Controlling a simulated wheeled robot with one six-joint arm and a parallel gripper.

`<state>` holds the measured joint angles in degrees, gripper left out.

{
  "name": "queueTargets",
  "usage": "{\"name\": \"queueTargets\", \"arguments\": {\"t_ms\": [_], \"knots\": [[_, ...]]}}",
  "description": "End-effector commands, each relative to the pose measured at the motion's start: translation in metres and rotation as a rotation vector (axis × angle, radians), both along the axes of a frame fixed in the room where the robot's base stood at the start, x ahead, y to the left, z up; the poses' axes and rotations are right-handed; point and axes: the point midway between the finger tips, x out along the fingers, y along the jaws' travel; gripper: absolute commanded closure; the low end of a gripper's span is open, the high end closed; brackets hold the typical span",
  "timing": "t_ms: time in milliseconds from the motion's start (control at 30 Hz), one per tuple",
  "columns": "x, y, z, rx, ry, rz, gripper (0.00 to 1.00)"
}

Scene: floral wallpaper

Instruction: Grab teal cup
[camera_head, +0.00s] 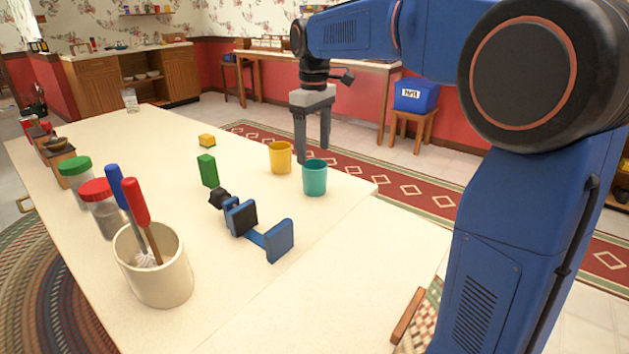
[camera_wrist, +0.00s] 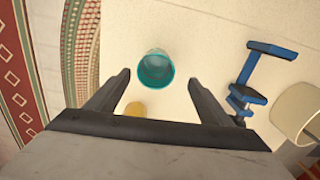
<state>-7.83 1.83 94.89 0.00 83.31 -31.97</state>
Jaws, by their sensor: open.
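The teal cup (camera_head: 315,178) stands upright on the cream table near its right edge. In the wrist view the teal cup (camera_wrist: 156,70) lies ahead of the fingertips, roughly centred between their lines. A yellow cup (camera_head: 280,157) stands just behind and left of it; in the wrist view part of the yellow cup (camera_wrist: 135,109) shows between the fingers. My gripper (camera_head: 313,152) points down above the table by the two cups, its fingers apart. In the wrist view my open gripper (camera_wrist: 160,80) has nothing between its fingertips touching them.
A cream crock (camera_head: 153,265) with utensils and red- and green-lidded jars stand further left. The table (camera_head: 345,230) is bare in front of the teal cup.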

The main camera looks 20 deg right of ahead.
Motion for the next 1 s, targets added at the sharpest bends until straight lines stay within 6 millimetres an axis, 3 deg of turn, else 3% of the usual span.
{"name": "queueTargets", "arguments": {"t_ms": [100,433,700,1000], "knots": [[0.000,0.000,-0.018,-0.001,0.002,0.000,0.26],[0.002,-0.001,-0.040,0.000,0.000,-0.001,0.26],[0.007,-0.005,-0.075,0.000,0.001,0.000,0.26],[0.007,-0.004,-0.084,0.000,-0.001,0.000,0.26]]}}
